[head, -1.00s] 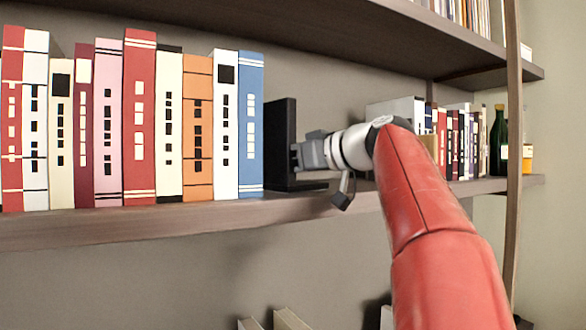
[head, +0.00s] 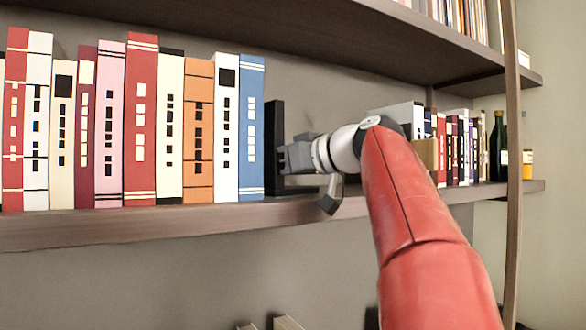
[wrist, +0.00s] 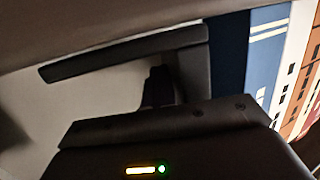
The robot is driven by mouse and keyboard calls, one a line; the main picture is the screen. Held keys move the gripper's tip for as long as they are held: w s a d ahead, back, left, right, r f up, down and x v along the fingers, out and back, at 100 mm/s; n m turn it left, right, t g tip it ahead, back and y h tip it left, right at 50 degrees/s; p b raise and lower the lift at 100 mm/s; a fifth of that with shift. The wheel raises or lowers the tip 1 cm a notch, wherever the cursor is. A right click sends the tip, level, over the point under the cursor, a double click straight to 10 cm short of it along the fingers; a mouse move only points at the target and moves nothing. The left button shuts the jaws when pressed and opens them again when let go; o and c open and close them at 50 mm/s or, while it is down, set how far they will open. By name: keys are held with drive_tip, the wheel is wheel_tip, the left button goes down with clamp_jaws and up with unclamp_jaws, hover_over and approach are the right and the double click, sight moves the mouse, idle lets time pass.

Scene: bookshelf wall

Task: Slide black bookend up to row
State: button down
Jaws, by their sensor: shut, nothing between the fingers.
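The black bookend (head: 274,140) stands upright on the shelf at the right end of the row of books. Its upright is right beside the blue book (head: 250,120), with no clear gap showing between them in the head view. My gripper (head: 287,158) is shut and empty, on the bookend's right side, with its fingertips at or very near the upright. In the wrist view the dark bookend (wrist: 125,53) lies ahead of the shut fingers (wrist: 160,86), with the blue book (wrist: 266,50) beyond it. The exact contact is hard to see.
The wooden shelf (head: 150,225) has bare room behind and right of my gripper. A second group of books (head: 455,150), a dark green bottle (head: 498,145) and a yellow jar (head: 527,165) stand farther right. Another shelf (head: 330,45) hangs above.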

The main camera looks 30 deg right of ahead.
drive_tip(key=shift+a+b, duration=0.35)
drive_tip(key=shift+a, duration=0.45)
drive_tip(key=shift+d+p, duration=0.35)
drive_tip(key=shift+d, duration=1.75)
